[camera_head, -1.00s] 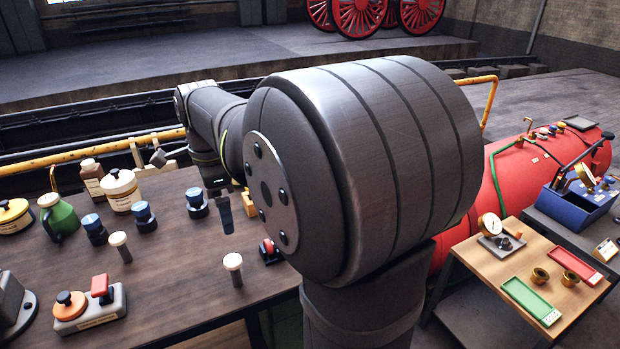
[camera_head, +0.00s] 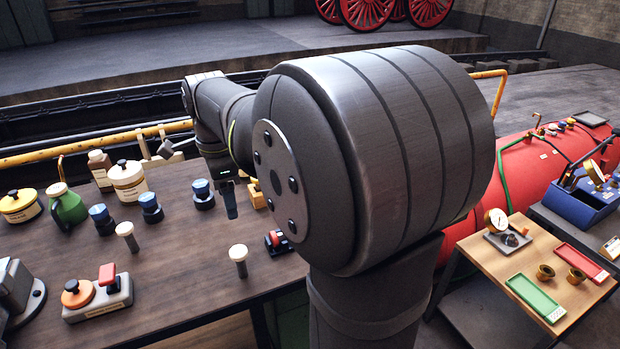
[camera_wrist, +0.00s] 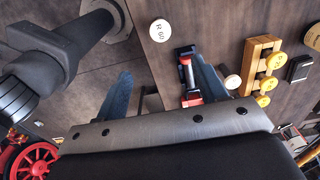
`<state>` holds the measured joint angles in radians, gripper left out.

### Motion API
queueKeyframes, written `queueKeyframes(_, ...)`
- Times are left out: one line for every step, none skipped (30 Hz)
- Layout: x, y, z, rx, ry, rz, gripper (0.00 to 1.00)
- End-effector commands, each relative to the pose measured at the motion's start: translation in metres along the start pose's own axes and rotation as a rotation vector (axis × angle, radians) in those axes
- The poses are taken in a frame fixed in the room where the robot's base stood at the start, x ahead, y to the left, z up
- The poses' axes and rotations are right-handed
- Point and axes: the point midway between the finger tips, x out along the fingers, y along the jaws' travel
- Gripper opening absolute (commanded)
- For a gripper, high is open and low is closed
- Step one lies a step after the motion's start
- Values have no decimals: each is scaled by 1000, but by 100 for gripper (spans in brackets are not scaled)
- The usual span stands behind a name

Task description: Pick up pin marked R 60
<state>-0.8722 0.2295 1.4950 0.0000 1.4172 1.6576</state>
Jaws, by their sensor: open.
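The pin marked R 60 (camera_wrist: 158,31) shows its round white top in the wrist view, close to the table's edge. I take it to be the upright, white-topped pin (camera_head: 238,253) at the front of the dark table in the head view. My gripper (camera_wrist: 162,65) is open and empty, its two fingers wide apart. The pin's top lies beyond the fingertips, not between them. In the head view, one dark finger of my gripper (camera_head: 229,198) points down behind the pin, apart from it; the other finger is hidden.
A red-and-dark device (camera_wrist: 187,75) stands beside the pin, near one finger. Another white-topped pin (camera_wrist: 232,82) and a wooden block with yellow discs (camera_wrist: 259,68) are close by. A further pin (camera_head: 127,236) and blue-capped fittings (camera_head: 151,207) stand to the left.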

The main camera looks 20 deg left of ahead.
Motion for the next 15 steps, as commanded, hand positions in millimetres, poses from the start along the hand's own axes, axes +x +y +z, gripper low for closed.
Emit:
queueKeyframes(0, 0, 0, 0, 0, 0, 65)
queueKeyframes(0, 0, 0, 0, 0, 0, 65)
queueKeyframes(0, 0, 0, 0, 0, 0, 65)
queueKeyframes(0, 0, 0, 0, 0, 0, 65)
queueKeyframes(0, 0, 0, 2, 0, 0, 65)
queueKeyframes(0, 0, 0, 10, 0, 0, 65)
queueKeyframes(0, 0, 0, 22, 0, 0, 65)
queueKeyframes(1, 0, 0, 39, 0, 0, 65)
queueKeyframes(1, 0, 0, 74, 0, 0, 65)
queueKeyframes(2, 0, 0, 108, 0, 0, 65)
queueKeyframes(3, 0, 1, 150, 0, 0, 65)
queueKeyframes(4, 0, 1, 216, 0, 0, 65)
queueKeyframes(5, 0, 1, 270, 0, 0, 65)
queueKeyframes(6, 0, 1, 328, 0, 0, 65)
queueKeyframes(7, 0, 2, 405, 0, 0, 65)
